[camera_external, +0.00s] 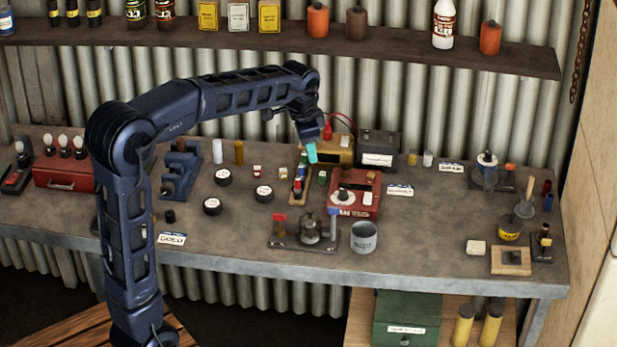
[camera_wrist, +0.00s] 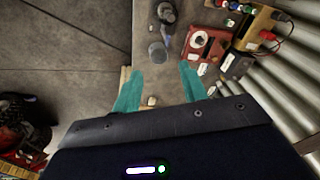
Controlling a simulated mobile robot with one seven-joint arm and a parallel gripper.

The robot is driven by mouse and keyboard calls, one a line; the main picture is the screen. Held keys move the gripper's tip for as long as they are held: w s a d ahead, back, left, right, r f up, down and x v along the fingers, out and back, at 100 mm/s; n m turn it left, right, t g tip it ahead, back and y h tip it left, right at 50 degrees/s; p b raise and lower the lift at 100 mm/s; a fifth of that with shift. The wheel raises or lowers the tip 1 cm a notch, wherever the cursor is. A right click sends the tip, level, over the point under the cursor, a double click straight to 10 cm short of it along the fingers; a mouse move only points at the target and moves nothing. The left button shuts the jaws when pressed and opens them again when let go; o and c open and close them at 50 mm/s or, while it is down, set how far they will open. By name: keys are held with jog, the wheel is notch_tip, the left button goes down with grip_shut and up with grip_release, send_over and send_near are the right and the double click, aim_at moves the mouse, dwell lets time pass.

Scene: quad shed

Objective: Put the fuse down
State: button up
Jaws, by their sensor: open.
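My gripper (camera_external: 312,152) hangs over the back middle of the bench, near the wooden strip and the yellow box. In the wrist view its two teal fingers (camera_wrist: 158,70) are spread apart. I see nothing clearly clasped between them. A small pale piece (camera_wrist: 152,101) shows low between the fingers; I cannot tell what it is or how far below it lies. I cannot single out the fuse for sure. A wooden strip (camera_external: 313,194) carries small coloured pieces, too small to name, and small pale blocks (camera_external: 256,171) lie left of it.
The bench (camera_external: 250,235) is crowded. A red box (camera_external: 355,192) with a dial, a yellow box (camera_external: 335,150) and a dark box (camera_external: 377,150) stand near my gripper. A grey cup (camera_external: 363,237) stands at the front. A shelf (camera_external: 280,43) runs above.

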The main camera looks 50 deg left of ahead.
jog(key=s+d+r+n+t, duration=0.1)
jog(key=s+d, duration=0.3)
jog(key=s, duration=0.4)
jog(key=s+d+n, duration=0.1)
jog(key=s+d, duration=0.3)
jog(key=s, duration=0.4)
jog(key=s+d+f+n, duration=0.1)
jog(key=s+d+f, duration=0.1)
jog(key=s, duration=0.6)
jog(key=s+d+f+n+t, duration=0.1)
jog(key=s+f, duration=0.3)
jog(key=s, duration=0.4)
jog(key=shift+s+d+f+n+h, duration=0.3)
jog(key=shift+d, duration=0.35)
